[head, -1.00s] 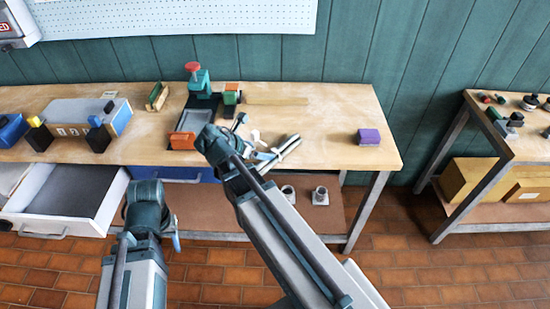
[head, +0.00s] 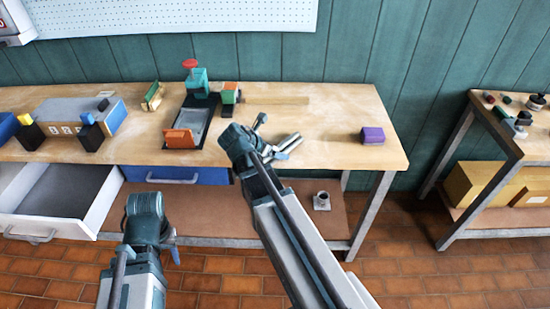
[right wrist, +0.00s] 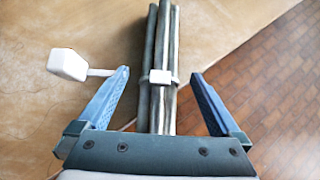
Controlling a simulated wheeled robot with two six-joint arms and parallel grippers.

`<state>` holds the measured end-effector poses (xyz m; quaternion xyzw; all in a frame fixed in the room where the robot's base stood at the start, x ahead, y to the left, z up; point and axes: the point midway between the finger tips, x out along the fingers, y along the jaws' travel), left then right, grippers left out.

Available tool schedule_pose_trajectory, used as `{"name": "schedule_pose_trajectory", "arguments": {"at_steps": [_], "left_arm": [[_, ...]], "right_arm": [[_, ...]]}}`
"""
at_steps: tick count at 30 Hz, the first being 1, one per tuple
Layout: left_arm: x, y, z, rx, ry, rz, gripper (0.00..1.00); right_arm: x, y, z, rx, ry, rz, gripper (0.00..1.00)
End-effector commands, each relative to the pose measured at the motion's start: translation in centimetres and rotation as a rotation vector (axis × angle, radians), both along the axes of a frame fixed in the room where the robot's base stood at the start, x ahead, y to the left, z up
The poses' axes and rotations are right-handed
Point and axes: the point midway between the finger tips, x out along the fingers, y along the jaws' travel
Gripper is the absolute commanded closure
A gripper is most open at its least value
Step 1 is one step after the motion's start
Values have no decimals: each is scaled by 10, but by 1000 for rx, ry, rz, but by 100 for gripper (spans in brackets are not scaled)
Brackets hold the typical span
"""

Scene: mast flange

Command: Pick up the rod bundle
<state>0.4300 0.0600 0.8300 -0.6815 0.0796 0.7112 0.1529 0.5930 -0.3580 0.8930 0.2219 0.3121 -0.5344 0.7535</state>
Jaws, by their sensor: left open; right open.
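The rod bundle (head: 290,142) is a few dark grey rods bound together, lying on the wooden bench near its front edge. In the right wrist view the bundle (right wrist: 163,50) runs lengthwise between my right gripper's fingers, with a white band around it and a white tab on a stem at its left. My right gripper (right wrist: 160,76) is open, its blue fingers on either side of the bundle with a gap at each side. In the head view my right gripper (head: 277,154) partly hides the bundle. My left gripper (head: 174,254) is open, low in front of the bench, mostly hidden by its wrist.
A purple block (head: 373,136) sits to the right on the bench (head: 330,115). A green fixture with a red knob (head: 196,80) and a dark tray with an orange block (head: 180,138) stand to the left. An open drawer (head: 105,205) juts out at front left.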

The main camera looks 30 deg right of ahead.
Motion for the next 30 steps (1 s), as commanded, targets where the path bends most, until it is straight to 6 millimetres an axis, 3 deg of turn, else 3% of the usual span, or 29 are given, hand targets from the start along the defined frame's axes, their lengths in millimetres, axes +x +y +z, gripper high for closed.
{"name": "schedule_pose_trajectory", "arguments": {"at_steps": [2, 9, 26, 30], "left_arm": [[0, 0, -11, 0, 0, 0, 53], [0, 0, -10, 0, 0, 0, 53], [0, 0, -10, 0, 0, 0, 53], [0, 0, -10, 0, 0, 0, 53]], "right_arm": [[3, -7, -11, 0, 0, -1, 0], [3, -9, -10, 0, 1, 1, 0], [3, -8, -9, 0, 1, 1, 99], [3, -8, -9, 0, 1, 1, 100]]}}
